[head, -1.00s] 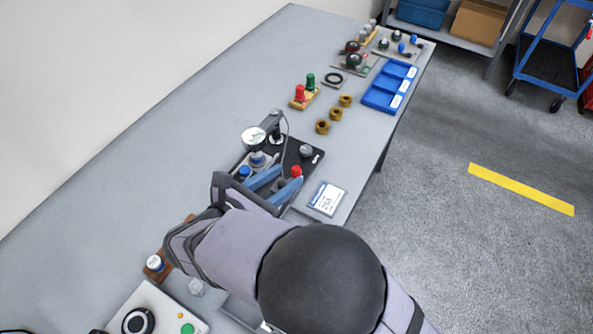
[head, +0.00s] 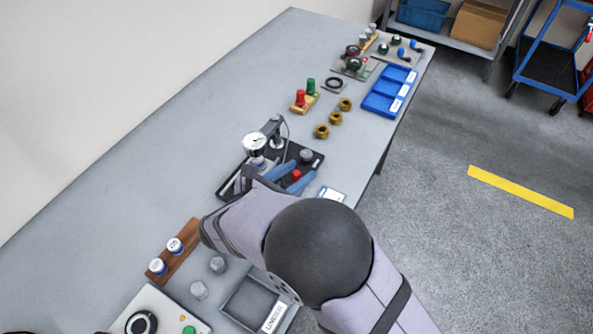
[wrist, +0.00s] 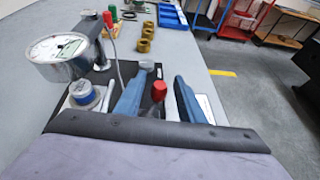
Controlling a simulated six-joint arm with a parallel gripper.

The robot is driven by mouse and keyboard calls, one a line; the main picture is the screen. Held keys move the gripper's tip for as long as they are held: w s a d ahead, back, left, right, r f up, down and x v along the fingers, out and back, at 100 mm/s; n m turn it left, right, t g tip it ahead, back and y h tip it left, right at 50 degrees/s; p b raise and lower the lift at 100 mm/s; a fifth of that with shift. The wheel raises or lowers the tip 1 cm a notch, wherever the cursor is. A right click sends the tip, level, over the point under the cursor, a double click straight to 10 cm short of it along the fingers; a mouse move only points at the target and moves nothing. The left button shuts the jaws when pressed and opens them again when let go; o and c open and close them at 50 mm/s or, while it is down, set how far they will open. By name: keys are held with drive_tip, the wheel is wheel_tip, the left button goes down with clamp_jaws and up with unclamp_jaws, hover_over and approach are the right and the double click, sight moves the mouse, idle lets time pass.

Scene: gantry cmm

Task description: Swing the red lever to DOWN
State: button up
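Small red-and-black lever parts (head: 352,50) sit on a grey plate at the far end of the bench in the head view. They are too small to tell their position or any DOWN mark. My gripper (head: 290,178) is open, with two blue fingers, low over the black gauge stand base, well short of that plate. In the wrist view its fingers (wrist: 158,102) stand apart. A red-capped knob (wrist: 159,91) shows between them, with gaps on both sides. The same red knob (head: 296,175) shows between the fingers in the head view. I see no contact.
A dial gauge (head: 255,144) stands left of my gripper. Beyond are brass rings (head: 335,118), a block with red and green pegs (head: 304,101), a black ring (head: 335,83) and a blue tray (head: 372,103). Blue-tipped levers (head: 415,46) sit far right. The bench's left side is clear.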

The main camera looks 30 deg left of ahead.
clamp_jaws()
drive_tip(key=shift+m+h, duration=0.3)
drive_tip(key=m+h, duration=0.1)
drive_tip(key=m+g+h, duration=0.1)
drive_tip(key=m+h, duration=0.1)
drive_tip(key=s+d+m+h, duration=0.1)
drive_tip(key=shift+d+g+h+p, duration=0.1)
drive_tip(key=shift+g+h+p, duration=0.3)
drive_tip(key=shift+s+d+m+g+h+b, duration=0.2)
drive_tip(key=shift+m+g+h, duration=0.35)
drive_tip(key=shift+m, duration=0.2)
drive_tip(key=shift+s+d+m+g+h+b, duration=0.1)
drive_tip(key=shift+s+m+g+h, duration=0.1)
drive_tip(key=shift+m+g+h, duration=0.4)
drive_tip(key=shift+s+d+m+g+h+b, duration=0.2)
drive_tip(key=shift+m+g+h, duration=0.15)
drive_tip(key=shift+m+h, duration=0.4)
unclamp_jaws()
